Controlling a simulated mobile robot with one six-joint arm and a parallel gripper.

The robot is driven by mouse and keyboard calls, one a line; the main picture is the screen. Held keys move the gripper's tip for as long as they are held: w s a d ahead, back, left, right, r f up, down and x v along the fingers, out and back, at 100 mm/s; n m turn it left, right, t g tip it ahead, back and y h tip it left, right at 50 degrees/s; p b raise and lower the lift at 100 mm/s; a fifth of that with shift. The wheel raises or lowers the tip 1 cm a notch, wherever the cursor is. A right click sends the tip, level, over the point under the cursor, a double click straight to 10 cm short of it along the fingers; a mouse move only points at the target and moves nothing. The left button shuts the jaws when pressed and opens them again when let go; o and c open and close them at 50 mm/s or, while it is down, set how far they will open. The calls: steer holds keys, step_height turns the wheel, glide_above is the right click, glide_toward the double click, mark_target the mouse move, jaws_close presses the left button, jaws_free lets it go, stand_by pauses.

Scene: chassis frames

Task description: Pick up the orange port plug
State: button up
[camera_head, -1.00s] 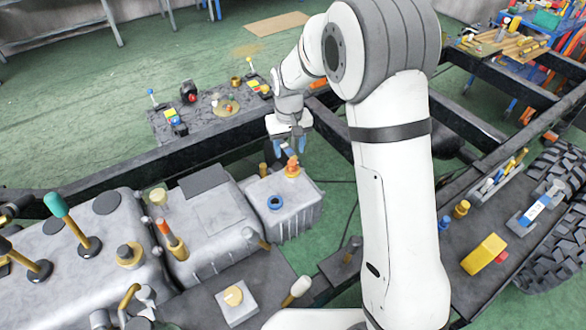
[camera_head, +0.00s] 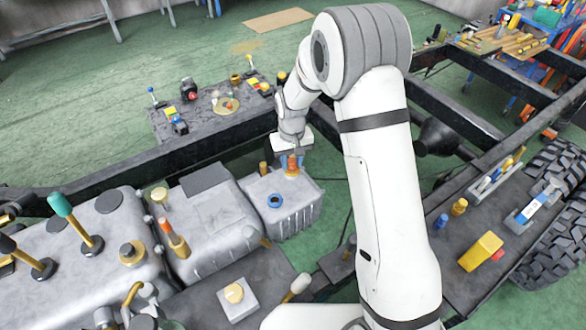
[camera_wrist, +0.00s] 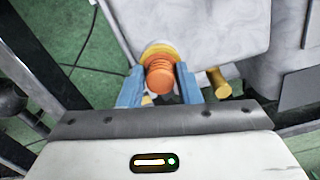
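The orange port plug (camera_wrist: 160,76) is a ridged knob on a yellow-orange ring, set upright in the top of a grey box-shaped tank (camera_head: 297,215). In the head view the plug (camera_head: 292,170) shows just under my gripper. In the wrist view the two blue fingers of my gripper (camera_wrist: 160,82) stand on either side of the plug, with what look like narrow gaps. The fingers look open around it; firm contact cannot be made out. In the head view my gripper (camera_head: 291,158) is over the tank, partly covered by its own body.
A blue ring port (camera_head: 275,201) lies on the same tank, left of the plug. A yellow peg (camera_head: 263,169) stands close by. Larger grey tanks with levers and caps fill the left. A dark frame rail (camera_head: 120,178) runs behind. A shelf with tools lies at right.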

steer(key=c, duration=0.6)
